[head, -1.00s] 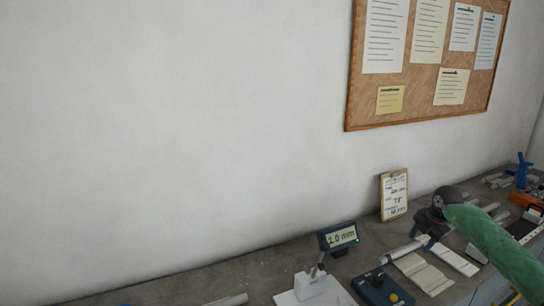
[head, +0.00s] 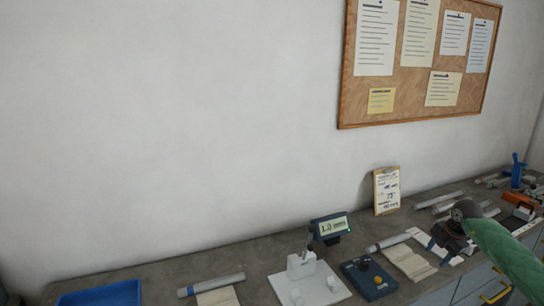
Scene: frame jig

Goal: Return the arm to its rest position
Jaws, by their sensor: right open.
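My right arm, in a green cover, comes in from the right edge of the head view. My left gripper is not in view.
The grey bench (head: 253,255) runs along a white wall. A corkboard (head: 413,94) hangs above.

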